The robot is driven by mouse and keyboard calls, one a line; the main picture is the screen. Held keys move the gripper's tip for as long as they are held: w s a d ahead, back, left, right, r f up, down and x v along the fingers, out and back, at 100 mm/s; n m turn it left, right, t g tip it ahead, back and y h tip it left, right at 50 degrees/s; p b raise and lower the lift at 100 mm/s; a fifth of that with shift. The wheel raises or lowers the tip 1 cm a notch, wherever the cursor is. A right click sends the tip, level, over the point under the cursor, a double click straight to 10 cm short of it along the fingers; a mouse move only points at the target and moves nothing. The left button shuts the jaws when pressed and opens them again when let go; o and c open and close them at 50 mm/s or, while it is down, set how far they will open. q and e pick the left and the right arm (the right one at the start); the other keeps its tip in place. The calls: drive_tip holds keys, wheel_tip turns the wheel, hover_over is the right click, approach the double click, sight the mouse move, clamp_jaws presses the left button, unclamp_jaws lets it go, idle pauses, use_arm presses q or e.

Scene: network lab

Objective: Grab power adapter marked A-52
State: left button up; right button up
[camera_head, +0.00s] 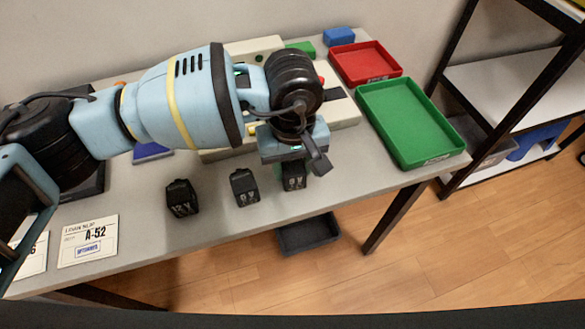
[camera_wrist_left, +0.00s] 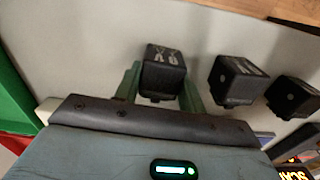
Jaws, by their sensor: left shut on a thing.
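Three black power adapters with white print stand in a row on the table. The left one (camera_head: 181,198) reads 12 V; the middle one (camera_head: 244,187) has print too small to read surely. My left gripper (camera_head: 294,165) points down and is shut on the right adapter (camera_head: 293,182), which seems to read 9 V. In the left wrist view this adapter (camera_wrist_left: 163,75) sits between the green fingers, the other two to its right. I cannot tell whether it is lifted. A card marked A-52 (camera_head: 90,240) lies at the table's left front. No adapter legibly shows A-52. My right gripper is not in view.
A green tray (camera_head: 408,120) and a red tray (camera_head: 364,62) lie on the table's right side. A blue box (camera_head: 338,36) stands at the back. A dark bin (camera_head: 307,233) is below the front edge. A black-framed shelf (camera_head: 510,85) stands at right.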

sight(292, 168)
use_arm(q)
drive_tip(key=shift+r, duration=0.85)
drive_tip(key=shift+s+r, duration=0.2)
drive_tip(key=shift+r, duration=0.3)
drive_tip(key=shift+s+r, duration=0.15)
drive_tip(key=shift+r, duration=0.3)
drive_tip(key=s+a+r+b, duration=0.1)
drive_tip(key=s+a, duration=0.2)
drive_tip(key=s, duration=1.2)
drive_tip(key=shift+a+r, duration=0.2)
